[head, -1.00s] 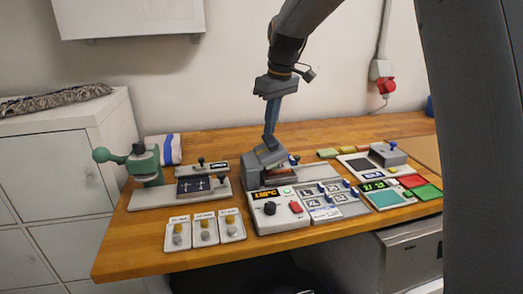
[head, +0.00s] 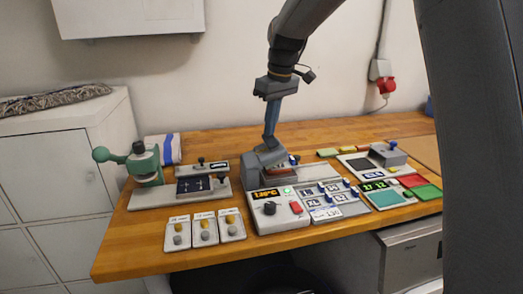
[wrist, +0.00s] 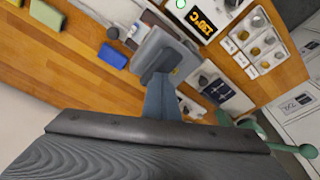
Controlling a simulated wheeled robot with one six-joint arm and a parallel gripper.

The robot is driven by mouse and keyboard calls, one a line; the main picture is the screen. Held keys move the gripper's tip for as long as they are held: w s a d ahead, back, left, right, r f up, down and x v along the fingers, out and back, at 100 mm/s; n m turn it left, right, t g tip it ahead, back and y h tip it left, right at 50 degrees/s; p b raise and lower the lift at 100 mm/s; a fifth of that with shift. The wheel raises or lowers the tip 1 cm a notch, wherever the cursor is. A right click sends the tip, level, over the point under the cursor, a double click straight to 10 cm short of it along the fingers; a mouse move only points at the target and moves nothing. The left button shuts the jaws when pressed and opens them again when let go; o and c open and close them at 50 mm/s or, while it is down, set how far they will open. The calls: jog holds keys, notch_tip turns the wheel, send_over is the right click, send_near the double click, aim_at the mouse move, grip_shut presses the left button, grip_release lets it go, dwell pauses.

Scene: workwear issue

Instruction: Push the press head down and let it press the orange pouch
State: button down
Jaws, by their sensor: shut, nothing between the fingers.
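The grey press head (head: 262,163) is on the bench behind the control box with the 130°C display. It lies low and nearly level. A thin orange strip (head: 284,171), apparently the orange pouch, shows at its lower edge; the rest is hidden under the head. My gripper (head: 270,142) is shut and empty, pointing down with its tips against the top of the press head. In the wrist view my gripper (wrist: 160,82) reaches to the grey head (wrist: 165,52); the pouch cannot be made out there.
The control box (head: 276,214) has a black knob and a red button. A green hand press (head: 146,162) stands left, with several switch cards (head: 205,229) in front. A size panel and a timer unit (head: 387,194) stand right. Bare wood lies along the front left edge.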

jog(key=shift+d+f, duration=0.2)
jog(key=shift+f, duration=0.1)
jog(key=shift+d+f, duration=0.25)
jog(key=shift+f, duration=0.05)
jog(key=shift+w+d+f+b, duration=0.1)
jog(key=shift+d+f+b, duration=0.25)
jog(key=shift+f, duration=0.25)
dwell(0.5)
jog(key=shift+d+f, duration=0.2)
jog(key=shift+f, duration=0.1)
jog(key=shift+d+f, duration=0.1)
jog(key=shift+f, duration=0.05)
jog(key=shift+w, duration=0.1)
notch_tip(320, 180, up, 13)
jog(key=p, duration=0.9)
jog(key=shift+p, duration=0.4)
dwell(0.5)
dwell(0.4)
